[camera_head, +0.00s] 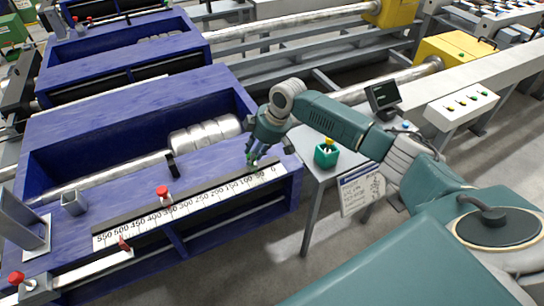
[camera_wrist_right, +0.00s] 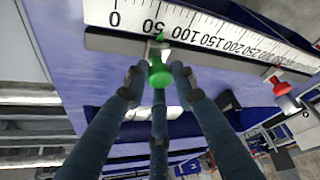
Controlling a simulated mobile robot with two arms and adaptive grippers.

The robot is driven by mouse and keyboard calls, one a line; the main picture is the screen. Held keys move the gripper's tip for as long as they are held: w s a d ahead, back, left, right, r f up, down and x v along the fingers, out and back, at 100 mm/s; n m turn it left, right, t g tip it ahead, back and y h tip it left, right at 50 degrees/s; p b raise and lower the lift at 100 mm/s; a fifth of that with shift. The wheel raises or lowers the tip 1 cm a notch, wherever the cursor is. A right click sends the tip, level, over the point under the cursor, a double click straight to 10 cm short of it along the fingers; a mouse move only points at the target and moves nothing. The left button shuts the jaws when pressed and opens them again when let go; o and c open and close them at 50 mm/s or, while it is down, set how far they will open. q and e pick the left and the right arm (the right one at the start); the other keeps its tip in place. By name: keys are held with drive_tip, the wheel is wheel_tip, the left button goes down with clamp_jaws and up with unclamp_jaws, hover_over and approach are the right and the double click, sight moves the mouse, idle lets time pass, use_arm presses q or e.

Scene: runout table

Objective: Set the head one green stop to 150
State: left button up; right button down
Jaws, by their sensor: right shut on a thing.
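The green stop (camera_wrist_right: 160,73) sits on the rail of the near blue machine, beside the white scale (camera_head: 190,205). In the right wrist view its green pointer is near the 50 mark, slightly toward 100, and well short of 150. My right gripper (camera_head: 254,158) reaches down to the rail. In the wrist view its fingers (camera_wrist_right: 158,82) are shut around the green knob. In the head view the gripper mostly hides the stop. My left gripper is out of view.
A red stop (camera_head: 163,194) stands farther along the same rail, around 350; it also shows in the wrist view (camera_wrist_right: 281,88). The rail between the stops looks clear.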

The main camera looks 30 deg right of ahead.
drive_tip(key=a, duration=0.1)
drive_tip(key=a+p, duration=0.1)
drive_tip(key=a, duration=0.2)
drive_tip(key=shift+w+a+r, duration=0.15)
drive_tip(key=shift+a+r, duration=0.1)
drive_tip(key=shift+r, duration=0.15)
drive_tip(key=p, duration=0.2)
hover_over(226, 178)
drive_tip(key=shift+d+f, duration=0.1)
drive_tip(key=shift+d, duration=0.2)
drive_tip(key=c, duration=1.5)
unclamp_jaws()
drive_tip(key=shift+a, duration=0.1)
drive_tip(key=shift+c, duration=0.2)
drive_tip(key=shift+o, duration=0.5)
drive_tip(key=shift+a, duration=0.1)
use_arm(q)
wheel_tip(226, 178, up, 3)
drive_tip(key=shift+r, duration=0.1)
use_arm(e)
drive_tip(key=shift+f, duration=0.15)
